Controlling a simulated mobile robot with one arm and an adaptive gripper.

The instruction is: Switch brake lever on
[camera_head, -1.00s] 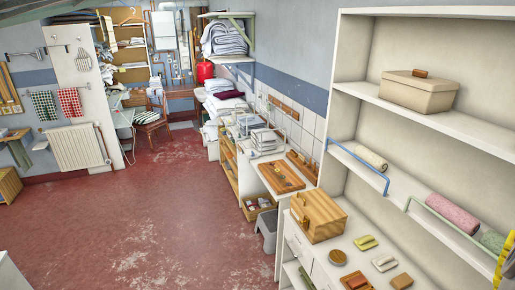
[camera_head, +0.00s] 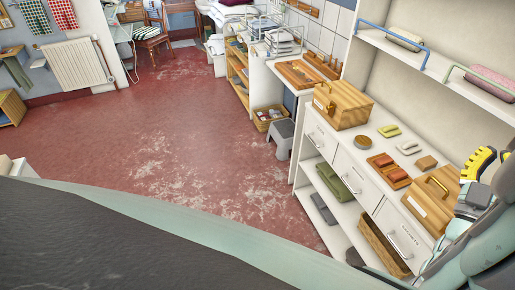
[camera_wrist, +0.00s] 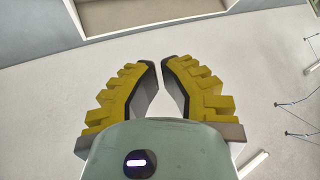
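I cannot make out a brake lever or a rotary ironer in either view. My gripper (camera_wrist: 159,64) shows in the wrist view with two yellow ribbed fingers. Their tips lean towards each other with a narrow gap between, and nothing is held there. Behind them is a plain pale surface. Part of the gripper also shows at the right edge of the head view, above a wooden box (camera_head: 430,202) with a yellow handle; I cannot tell whether they touch.
A white cabinet (camera_head: 350,165) with drawers stands on the right, carrying wooden boxes and small blocks. A shelf with blue and green rails (camera_head: 390,38) is above it. A grey step stool (camera_head: 281,136) and a basket (camera_head: 268,117) stand beside it. The red floor (camera_head: 150,140) is open.

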